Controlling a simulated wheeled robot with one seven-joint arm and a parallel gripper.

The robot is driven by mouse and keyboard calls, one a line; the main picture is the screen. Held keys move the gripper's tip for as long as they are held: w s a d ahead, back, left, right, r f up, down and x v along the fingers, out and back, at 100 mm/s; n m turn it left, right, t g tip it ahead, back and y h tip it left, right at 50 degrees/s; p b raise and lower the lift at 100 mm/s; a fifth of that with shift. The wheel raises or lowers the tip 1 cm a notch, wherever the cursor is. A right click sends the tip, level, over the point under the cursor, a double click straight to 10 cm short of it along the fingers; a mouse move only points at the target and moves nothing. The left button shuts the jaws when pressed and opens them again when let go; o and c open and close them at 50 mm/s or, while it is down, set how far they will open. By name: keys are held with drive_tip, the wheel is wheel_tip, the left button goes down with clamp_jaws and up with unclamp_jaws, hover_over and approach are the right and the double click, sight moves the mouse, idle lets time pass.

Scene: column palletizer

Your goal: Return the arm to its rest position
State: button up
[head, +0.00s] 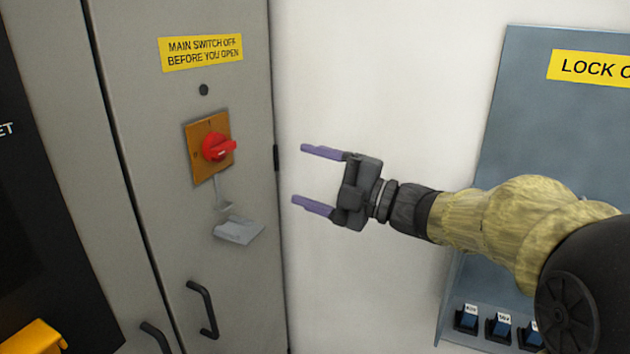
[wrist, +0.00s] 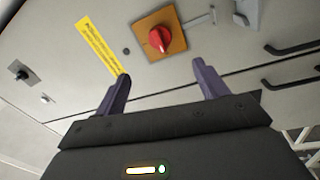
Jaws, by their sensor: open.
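My gripper (head: 308,178) is open and empty, its two purple fingers spread apart and pointing left toward the grey cabinet (head: 150,130) in the head view. In the wrist view my gripper (wrist: 162,85) also shows with nothing between its fingers. My arm reaches in from the right. The red switch knob (head: 217,147) sits on an orange plate on the cabinet, apart from the fingers. In the wrist view the red knob (wrist: 160,39) appears beyond the fingertips, between them.
A yellow warning label (head: 201,52) is above the switch. A grey hasp (head: 238,230) juts out below it. Black handles (head: 202,309) are lower on the cabinet. A blue-grey board (head: 515,130) with several padlocks along its bottom is behind my arm. White wall lies between.

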drive_tip(key=shift+s+d, duration=0.1)
drive_tip(key=shift+d, duration=0.1)
